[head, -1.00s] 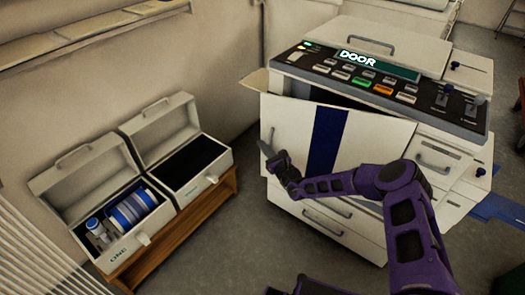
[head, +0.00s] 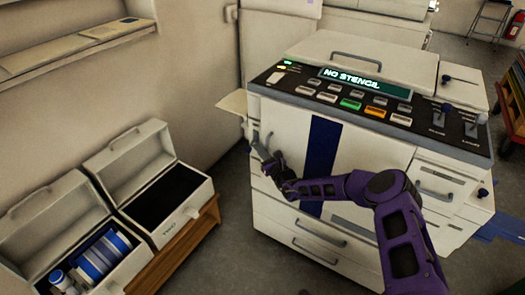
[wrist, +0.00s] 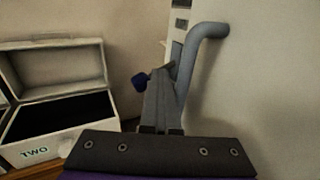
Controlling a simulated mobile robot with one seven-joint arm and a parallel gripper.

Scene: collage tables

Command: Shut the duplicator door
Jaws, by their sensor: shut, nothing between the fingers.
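The duplicator (head: 352,60) stands at the centre right in the head view. Its white front door (head: 362,150) with a dark blue stripe lies flush with the front of the machine. The display (head: 352,79) reads "NO STENCIL". My gripper (head: 261,146) is shut and empty at the left part of the door. In the wrist view its fingers (wrist: 160,100) are together beside the grey bar handle (wrist: 203,50) on the door face (wrist: 260,80). They are close to the handle; I cannot tell if they touch it.
Two open white boxes stand on a wooden bench at left: one holds a blue-and-white drum (head: 104,255), the other, labelled TWO (head: 166,234), looks empty. Drawers (head: 310,232) lie below the door. A tray (head: 233,102) juts out left. Floor between bench and duplicator is clear.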

